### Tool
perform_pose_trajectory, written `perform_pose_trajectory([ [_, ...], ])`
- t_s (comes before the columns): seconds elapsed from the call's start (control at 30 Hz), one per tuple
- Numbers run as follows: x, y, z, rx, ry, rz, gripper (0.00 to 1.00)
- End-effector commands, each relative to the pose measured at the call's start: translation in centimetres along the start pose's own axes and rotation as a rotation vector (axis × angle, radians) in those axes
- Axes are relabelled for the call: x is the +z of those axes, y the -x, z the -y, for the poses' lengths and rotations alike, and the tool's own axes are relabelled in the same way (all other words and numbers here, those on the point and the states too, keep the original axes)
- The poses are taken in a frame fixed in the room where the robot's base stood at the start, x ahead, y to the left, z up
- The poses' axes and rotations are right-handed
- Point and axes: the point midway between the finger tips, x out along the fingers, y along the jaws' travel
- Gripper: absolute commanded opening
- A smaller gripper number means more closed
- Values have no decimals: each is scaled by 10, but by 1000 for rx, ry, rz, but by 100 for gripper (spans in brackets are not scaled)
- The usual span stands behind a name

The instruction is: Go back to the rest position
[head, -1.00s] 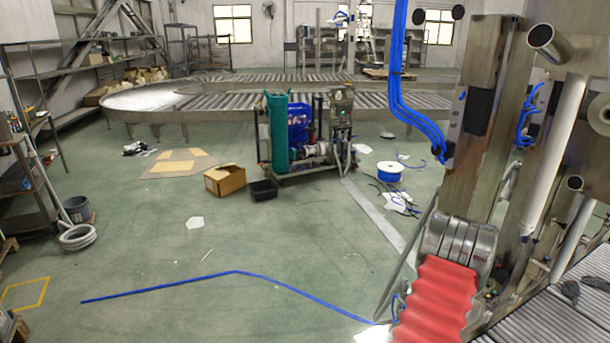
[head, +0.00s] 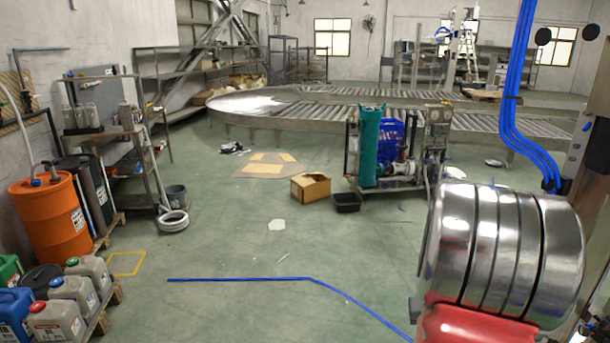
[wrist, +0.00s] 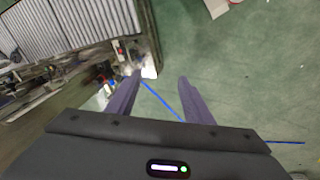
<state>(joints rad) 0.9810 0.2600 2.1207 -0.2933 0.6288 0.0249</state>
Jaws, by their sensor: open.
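My gripper (wrist: 160,80) shows in the wrist view with two dark purple fingers spread apart. It is open, and nothing is between the fingers except a view of the green floor and a blue line far below. In the head view, the ribbed metal part (head: 500,250) with a red section (head: 470,328) below it fills the lower right; I cannot see the gripper fingers there.
A blue line (head: 240,279) runs over the green floor. A cart with a teal cylinder (head: 369,148), a cardboard box (head: 310,187) and a black bin (head: 347,202) stand mid-floor. An orange drum (head: 52,218) and jugs (head: 72,292) stand at left.

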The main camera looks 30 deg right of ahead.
Motion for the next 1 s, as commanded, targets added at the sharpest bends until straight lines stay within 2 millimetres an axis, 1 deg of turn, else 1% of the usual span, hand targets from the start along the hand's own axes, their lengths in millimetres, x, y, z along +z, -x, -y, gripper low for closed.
perform_pose_trajectory([
  [0.03, 5, 14, 14, -8, 16, -2, 47],
  [0.1, 13, 29, 32, -23, 33, 1, 47],
  [0.27, 35, 63, 72, -56, 75, 2, 47],
  [0.5, 73, 109, 125, -110, 150, -11, 47],
  [0.7, 107, 142, 163, -156, 221, -37, 47],
  [1.0, 155, 187, 211, -231, 340, -119, 47],
])
